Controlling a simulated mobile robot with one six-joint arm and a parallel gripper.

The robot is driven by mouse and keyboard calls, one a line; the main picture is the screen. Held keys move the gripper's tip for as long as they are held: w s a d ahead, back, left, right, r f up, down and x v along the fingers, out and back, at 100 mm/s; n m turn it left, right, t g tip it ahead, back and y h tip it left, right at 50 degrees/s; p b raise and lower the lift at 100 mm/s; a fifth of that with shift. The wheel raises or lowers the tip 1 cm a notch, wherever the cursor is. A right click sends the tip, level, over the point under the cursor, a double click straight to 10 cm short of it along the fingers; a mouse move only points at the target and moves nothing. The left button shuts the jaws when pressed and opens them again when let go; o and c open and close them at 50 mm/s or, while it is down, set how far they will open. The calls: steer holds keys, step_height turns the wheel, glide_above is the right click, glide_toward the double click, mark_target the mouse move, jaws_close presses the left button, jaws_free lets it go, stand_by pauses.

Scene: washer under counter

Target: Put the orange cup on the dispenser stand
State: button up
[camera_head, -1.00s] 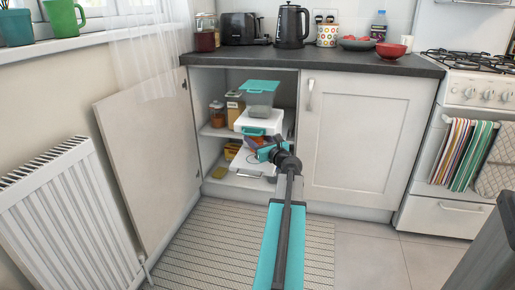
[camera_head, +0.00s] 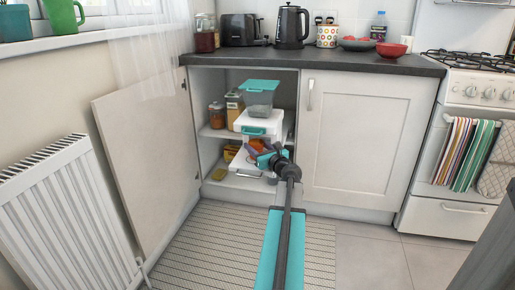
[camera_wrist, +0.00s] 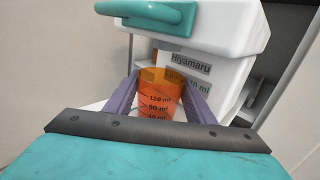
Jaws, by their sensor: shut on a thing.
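The orange cup (camera_wrist: 158,97) is see-through, with dark volume marks, and stands upright between the two purple fingers of my gripper (camera_wrist: 157,100) in the wrist view. The gripper is shut on it. In the head view my gripper (camera_head: 264,160) reaches into the open cupboard at the lower level, and the cup shows only as a small orange patch there. The dispenser (camera_wrist: 205,70) is a white box with a teal handle and a "Hiyamaru" label. It stands right behind the cup. The white stand (camera_head: 241,167) under it is partly hidden by my gripper, and I cannot tell whether the cup touches it.
A clear box with a teal lid (camera_head: 260,98) sits on top of the dispenser. The open cupboard door (camera_head: 148,157) is at the left, the closed door (camera_head: 357,145) at the right. A yellow sponge-like item (camera_head: 220,173) lies on the cupboard floor.

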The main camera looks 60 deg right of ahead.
steer(key=shift+f, duration=0.25)
steer(key=o, duration=1)
steer(key=shift+o, duration=0.2)
steer(key=shift+r, duration=0.15)
steer(key=shift+r, duration=0.2)
steer(key=p+v, duration=0.3)
steer(key=v, duration=0.8)
steer(key=shift+s+a+f, duration=0.1)
steer(key=shift+s+a, duration=0.15)
steer(key=shift+s, duration=0.25)
